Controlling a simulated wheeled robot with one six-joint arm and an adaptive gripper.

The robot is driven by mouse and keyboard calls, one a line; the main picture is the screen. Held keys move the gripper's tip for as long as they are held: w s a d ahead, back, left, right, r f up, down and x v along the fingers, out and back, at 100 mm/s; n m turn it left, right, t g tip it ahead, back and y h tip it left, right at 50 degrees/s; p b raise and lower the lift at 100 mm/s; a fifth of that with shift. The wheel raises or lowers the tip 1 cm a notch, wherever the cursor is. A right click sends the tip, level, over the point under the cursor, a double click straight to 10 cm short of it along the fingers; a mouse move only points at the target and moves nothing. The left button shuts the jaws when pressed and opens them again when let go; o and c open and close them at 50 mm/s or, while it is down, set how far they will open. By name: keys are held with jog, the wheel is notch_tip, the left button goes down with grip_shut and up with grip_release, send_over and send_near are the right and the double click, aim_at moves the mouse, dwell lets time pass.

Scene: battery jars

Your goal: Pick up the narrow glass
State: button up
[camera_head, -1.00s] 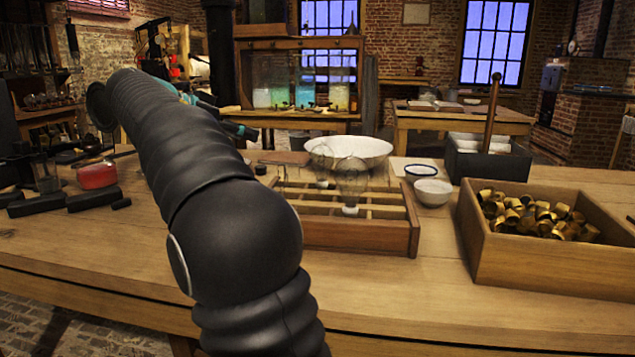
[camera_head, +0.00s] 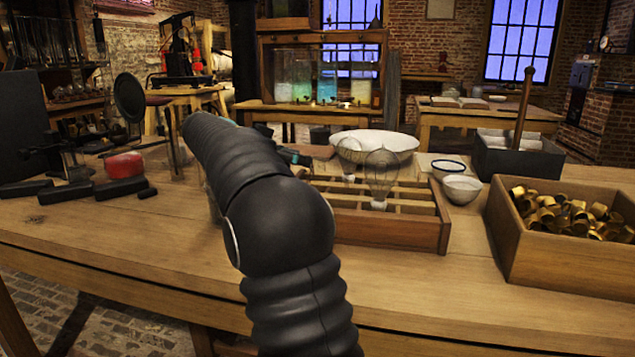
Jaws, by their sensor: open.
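No narrow glass can be told for certain; my arm covers part of the bench behind it. Two clear glass bulbs, a larger one (camera_head: 381,172) and a smaller one (camera_head: 348,155), stand in the wooden divided tray (camera_head: 385,232) on the bench. Jars with pale, green and blue contents (camera_head: 327,88) stand in a wooden case at the back. My gripper (camera_head: 292,156) is mostly hidden behind my black arm; only a small dark part shows, left of the tray. It is open, and I see nothing held in it.
A white basin (camera_head: 376,143) and two small bowls, one blue-rimmed (camera_head: 448,166) and one white (camera_head: 462,189), stand by the tray. A wooden box of brass caps (camera_head: 545,255) and a dark caddy (camera_head: 515,160) are at right. A red object (camera_head: 125,166) and dark blocks lie at left.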

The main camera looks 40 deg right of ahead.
aim_at(317, 163)
jog(key=shift+x, duration=3.2)
grip_shut()
